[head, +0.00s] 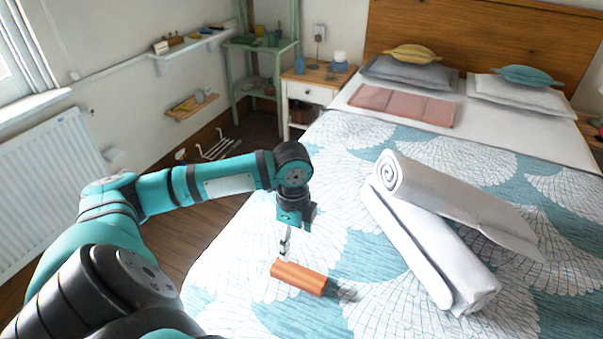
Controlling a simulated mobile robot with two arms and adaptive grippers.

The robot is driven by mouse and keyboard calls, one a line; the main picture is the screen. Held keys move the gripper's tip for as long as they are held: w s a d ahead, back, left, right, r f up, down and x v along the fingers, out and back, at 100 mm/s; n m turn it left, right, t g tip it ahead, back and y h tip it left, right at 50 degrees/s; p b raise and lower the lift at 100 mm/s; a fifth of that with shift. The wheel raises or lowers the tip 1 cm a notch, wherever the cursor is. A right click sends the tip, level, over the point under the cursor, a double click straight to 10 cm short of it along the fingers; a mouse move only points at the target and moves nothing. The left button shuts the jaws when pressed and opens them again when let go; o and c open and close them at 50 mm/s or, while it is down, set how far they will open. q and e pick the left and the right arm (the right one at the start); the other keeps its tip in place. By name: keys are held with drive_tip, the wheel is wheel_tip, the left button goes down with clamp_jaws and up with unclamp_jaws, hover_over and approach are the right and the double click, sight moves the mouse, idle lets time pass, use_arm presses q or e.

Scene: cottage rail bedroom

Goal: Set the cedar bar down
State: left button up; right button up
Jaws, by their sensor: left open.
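The cedar bar (299,278) is a short, reddish-orange block. It lies on the patterned bedspread near the bed's left edge. My left gripper (285,248) points down just behind the bar's left end, and its fingertips look close above the bedspread. It is open and holds nothing that I can see. I cannot tell whether a fingertip touches the bar. My right gripper does not show.
Two rolled white towels (425,240) lie on the bed right of the bar. A folded pink cloth (403,105) and pillows lie at the head end. A nightstand (313,93) stands beyond the bed's left side. A radiator (45,185) is at the far left.

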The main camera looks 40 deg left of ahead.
use_arm(q)
approach(298, 273)
drive_tip(key=f, duration=0.5)
drive_tip(key=shift+s+a+f, duration=0.1)
drive_tip(key=shift+s+a, duration=0.1)
drive_tip(key=shift+s, duration=0.05)
drive_tip(key=shift+w+d+f, duration=0.15)
drive_tip(key=shift+f, duration=1.2)
drive_tip(key=shift+w+d+f, duration=0.1)
drive_tip(key=shift+w+f, duration=0.05)
drive_tip(key=shift+f, duration=1.15)
drive_tip(key=c, duration=1.4)
drive_tip(key=shift+r, duration=0.15)
wheel_tip(298, 273, up, 4)
drive_tip(key=shift+f, duration=0.2)
drive_tip(key=s+d, duration=0.1)
drive_tip(key=s, duration=0.4)
drive_tip(key=s+d, duration=0.2)
drive_tip(key=s, duration=0.3)
drive_tip(key=s+d+r, duration=0.1)
drive_tip(key=s, duration=0.4)
drive_tip(key=shift+s+d+r+b, duration=0.1)
drive_tip(key=shift+s+d+b, duration=0.05)
drive_tip(key=shift+d+b, duration=0.25)
